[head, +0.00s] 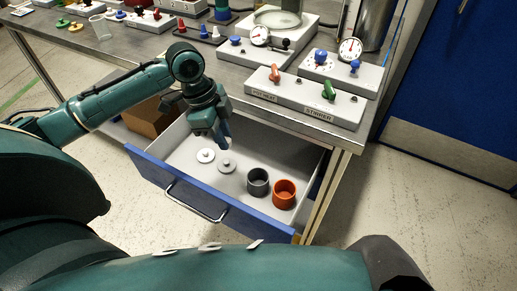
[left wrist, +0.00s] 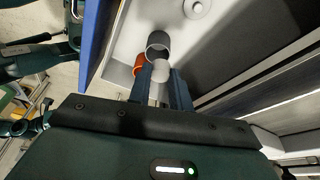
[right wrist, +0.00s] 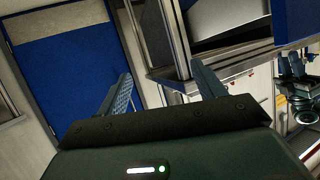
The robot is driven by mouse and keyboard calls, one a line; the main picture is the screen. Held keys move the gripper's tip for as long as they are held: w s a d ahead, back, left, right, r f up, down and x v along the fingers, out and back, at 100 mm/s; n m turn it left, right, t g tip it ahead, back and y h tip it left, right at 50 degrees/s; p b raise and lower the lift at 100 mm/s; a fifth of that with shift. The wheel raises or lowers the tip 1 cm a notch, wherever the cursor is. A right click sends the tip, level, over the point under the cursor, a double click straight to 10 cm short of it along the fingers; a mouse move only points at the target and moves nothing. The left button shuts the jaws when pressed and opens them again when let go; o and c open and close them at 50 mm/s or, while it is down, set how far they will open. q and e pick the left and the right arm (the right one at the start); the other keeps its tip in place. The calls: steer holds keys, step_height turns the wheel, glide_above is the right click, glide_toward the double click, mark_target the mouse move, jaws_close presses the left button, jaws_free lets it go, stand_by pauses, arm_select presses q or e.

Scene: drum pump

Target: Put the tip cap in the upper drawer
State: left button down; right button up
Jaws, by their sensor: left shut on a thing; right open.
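The drawer under the bench top, with a blue front (head: 215,198), is pulled open. My left gripper (head: 223,143) points down over the inside of the drawer. In the left wrist view my left gripper (left wrist: 161,78) is shut on a small pale piece (left wrist: 160,70), which I take to be the tip cap; the fingers partly hide it. In the head view the held piece cannot be made out. My right gripper (right wrist: 163,75) is open and empty, away from the drawer's contents.
The bench (head: 225,62) above carries a control box (head: 303,100) and gauges.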

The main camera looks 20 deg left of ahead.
arm_select(q)
steer(key=b, duration=0.5)
glide_above(234, 185)
step_height(234, 185, down, 7)
steer(key=f, duration=0.2)
steer(key=f+b, duration=0.1)
steer(key=f, duration=0.1)
steer(key=a+f+b, duration=0.1)
steer(key=f, duration=0.1)
steer(key=shift+s+f, duration=0.1)
steer(key=shift+f, duration=0.15)
step_height(234, 185, down, 4)
steer(key=shift+r+b, duration=0.1)
steer(key=shift+b, duration=0.8)
steer(key=shift+f, duration=0.35)
arm_select(e)
steer(key=shift+n+t, duration=0.4)
steer(key=shift+n, duration=0.3)
steer(key=f, duration=0.5)
steer(key=shift+w+a+f, duration=0.3)
steer(key=shift+a+f, duration=0.05)
arm_select(q)
steer(key=c, duration=1.3)
jaws_free()
steer(key=shift+f, duration=0.1)
steer(key=shift+c, duration=0.2)
steer(key=shift+o, duration=0.3)
